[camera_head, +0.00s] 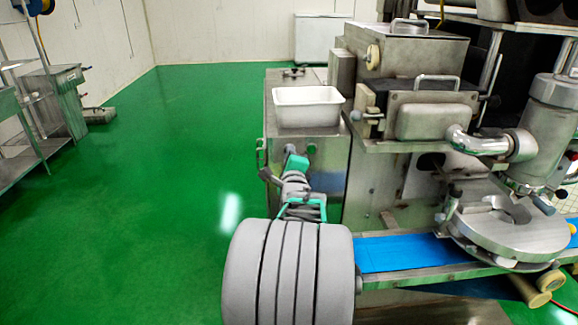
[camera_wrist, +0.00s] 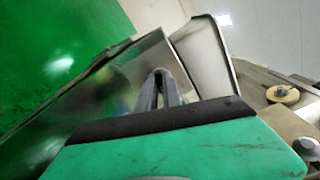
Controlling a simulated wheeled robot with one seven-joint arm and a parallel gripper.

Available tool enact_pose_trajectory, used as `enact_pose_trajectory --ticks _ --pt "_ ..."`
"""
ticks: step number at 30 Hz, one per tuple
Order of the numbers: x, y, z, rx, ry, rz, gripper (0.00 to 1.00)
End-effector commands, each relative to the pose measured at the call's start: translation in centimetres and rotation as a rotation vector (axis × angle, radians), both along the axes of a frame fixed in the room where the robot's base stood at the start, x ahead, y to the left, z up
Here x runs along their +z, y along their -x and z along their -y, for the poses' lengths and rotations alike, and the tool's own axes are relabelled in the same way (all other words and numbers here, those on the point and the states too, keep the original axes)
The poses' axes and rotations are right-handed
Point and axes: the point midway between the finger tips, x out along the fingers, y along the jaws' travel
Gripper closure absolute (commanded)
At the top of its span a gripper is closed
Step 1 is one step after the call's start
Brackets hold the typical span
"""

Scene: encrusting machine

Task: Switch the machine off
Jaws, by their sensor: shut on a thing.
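The steel encrusting machine (camera_head: 350,185) stands at the right, with a cabinet front (camera_head: 328,175) facing my arm. A small round knob (camera_head: 311,148) shows on this front, and another dark knob (camera_head: 290,149) sits just left of it, at my gripper. My gripper (camera_head: 293,156), with its teal body, reaches up against the cabinet front. In the wrist view, its two dark fingers (camera_wrist: 159,73) come together at the steel face (camera_wrist: 150,65). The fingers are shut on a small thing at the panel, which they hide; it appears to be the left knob.
A white tray (camera_head: 308,107) stands on top of the cabinet. A blue conveyor belt (camera_head: 400,252) runs along the front right. Steel shelves (camera_head: 50,110) stand at the far left. The green floor (camera_head: 170,180) between is clear.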

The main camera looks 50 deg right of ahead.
Motion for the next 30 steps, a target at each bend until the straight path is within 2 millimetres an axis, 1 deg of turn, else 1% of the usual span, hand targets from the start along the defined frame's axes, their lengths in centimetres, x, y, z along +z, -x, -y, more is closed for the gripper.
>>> enact_pose_trajectory --ticks 1,3,21,30 --pt "-0.37 -0.02 0.04 -0.001 0.035 -0.027 1.00" --pt "-0.45 -0.03 0.02 0.000 0.077 -0.077 1.00" --pt "-0.58 -0.02 0.01 -0.002 0.451 -0.502 1.00" --pt "-0.33 0.02 0.03 -0.004 0.598 -0.669 1.00"
